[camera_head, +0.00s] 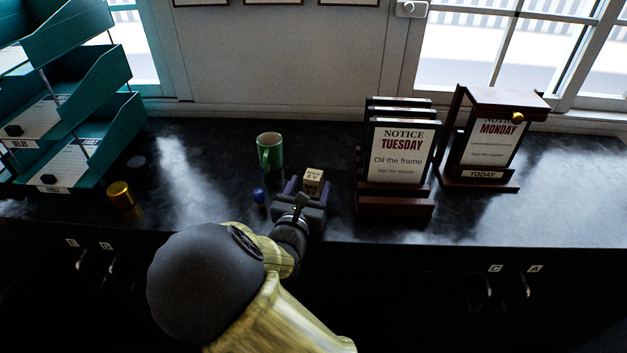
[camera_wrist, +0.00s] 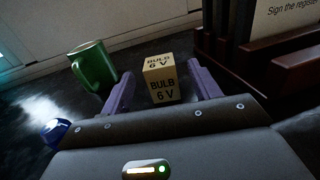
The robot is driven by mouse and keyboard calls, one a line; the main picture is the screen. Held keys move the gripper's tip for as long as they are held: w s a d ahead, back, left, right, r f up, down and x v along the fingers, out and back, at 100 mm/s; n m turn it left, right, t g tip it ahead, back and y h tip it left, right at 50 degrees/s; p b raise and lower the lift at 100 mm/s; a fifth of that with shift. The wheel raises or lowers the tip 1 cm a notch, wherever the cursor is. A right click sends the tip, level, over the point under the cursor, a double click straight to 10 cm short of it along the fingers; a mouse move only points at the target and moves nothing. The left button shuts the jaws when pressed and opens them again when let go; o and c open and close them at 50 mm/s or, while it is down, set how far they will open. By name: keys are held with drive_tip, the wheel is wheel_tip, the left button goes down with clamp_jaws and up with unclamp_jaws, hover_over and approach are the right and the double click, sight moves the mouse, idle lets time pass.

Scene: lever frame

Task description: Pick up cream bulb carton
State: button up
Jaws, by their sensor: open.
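The cream bulb carton (camera_head: 313,180) stands upright on the dark counter, with "BULB 6 V" lettering in the wrist view (camera_wrist: 162,82). My gripper (camera_head: 304,187) is open, its two purple fingers spread. The carton's lower part is partly hidden by my gripper in the head view.
A green mug (camera_head: 270,151) stands just behind and left of the carton, and a small blue object (camera_head: 259,196) is left of my gripper. A dark wooden notice rack (camera_head: 395,203) stands close on the right. A yellow cylinder (camera_head: 121,195) and teal trays (camera_head: 110,140) are farther left.

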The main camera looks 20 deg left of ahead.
sight(316, 172)
drive_tip(key=shift+w, duration=0.7)
drive_tip(key=shift+d, duration=0.2)
drive_tip(key=shift+w+a+r, duration=0.1)
drive_tip(key=shift+w+a, duration=0.25)
drive_tip(key=shift+w, duration=0.1)
drive_tip(key=w+p, duration=0.1)
drive_tip(key=w, duration=0.2)
drive_tip(key=shift+w, duration=0.7)
drive_tip(key=shift+w+d, duration=0.1)
drive_tip(key=shift+w, duration=0.05)
